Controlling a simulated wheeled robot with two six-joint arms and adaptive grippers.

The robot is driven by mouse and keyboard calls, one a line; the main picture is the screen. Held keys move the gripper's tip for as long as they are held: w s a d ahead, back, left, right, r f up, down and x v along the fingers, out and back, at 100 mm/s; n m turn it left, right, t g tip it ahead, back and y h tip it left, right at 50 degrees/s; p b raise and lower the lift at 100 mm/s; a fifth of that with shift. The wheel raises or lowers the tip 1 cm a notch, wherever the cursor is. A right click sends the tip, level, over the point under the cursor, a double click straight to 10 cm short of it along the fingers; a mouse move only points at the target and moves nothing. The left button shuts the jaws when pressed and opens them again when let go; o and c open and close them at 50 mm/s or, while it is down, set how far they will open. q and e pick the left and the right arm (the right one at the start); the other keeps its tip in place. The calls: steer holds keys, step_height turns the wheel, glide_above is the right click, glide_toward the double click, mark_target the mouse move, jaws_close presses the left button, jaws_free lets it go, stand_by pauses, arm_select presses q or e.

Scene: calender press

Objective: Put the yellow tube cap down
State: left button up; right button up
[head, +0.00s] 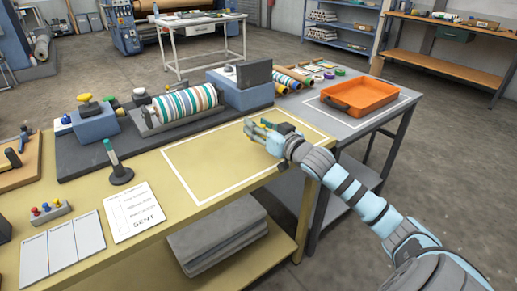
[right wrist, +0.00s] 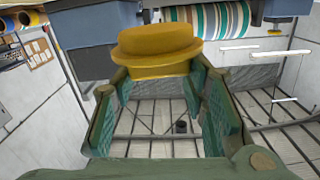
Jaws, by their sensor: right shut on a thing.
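The yellow tube cap (right wrist: 158,42), a short round cap with a wide brim, sits between the fingertips of my right gripper (right wrist: 160,85) in the right wrist view. The gripper is shut on it. In the head view my right gripper (head: 260,130) is over the far right part of the white-outlined area (head: 200,170) on the yellow bench; the cap is mostly hidden there by the fingers. I cannot tell its exact height above the bench. My left gripper is not in view.
The press with its striped roller (head: 185,104) stands behind the outlined area. An orange tray (head: 360,96) sits on the grey bench at right. A dark stand with a tube (head: 117,168) and a white sheet (head: 133,211) are at left. Most of the outlined area is bare.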

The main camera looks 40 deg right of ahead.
step_height(320, 180, down, 6)
steer(key=shift+a+r+b, duration=0.1)
steer(key=shift+r+b, duration=0.15)
steer(key=shift+b, duration=0.8)
steer(key=shift+f, duration=0.15)
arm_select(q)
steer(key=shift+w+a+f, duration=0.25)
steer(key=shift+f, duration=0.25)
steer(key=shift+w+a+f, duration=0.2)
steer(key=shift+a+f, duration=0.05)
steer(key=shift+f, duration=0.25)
arm_select(e)
steer(key=o, duration=1)
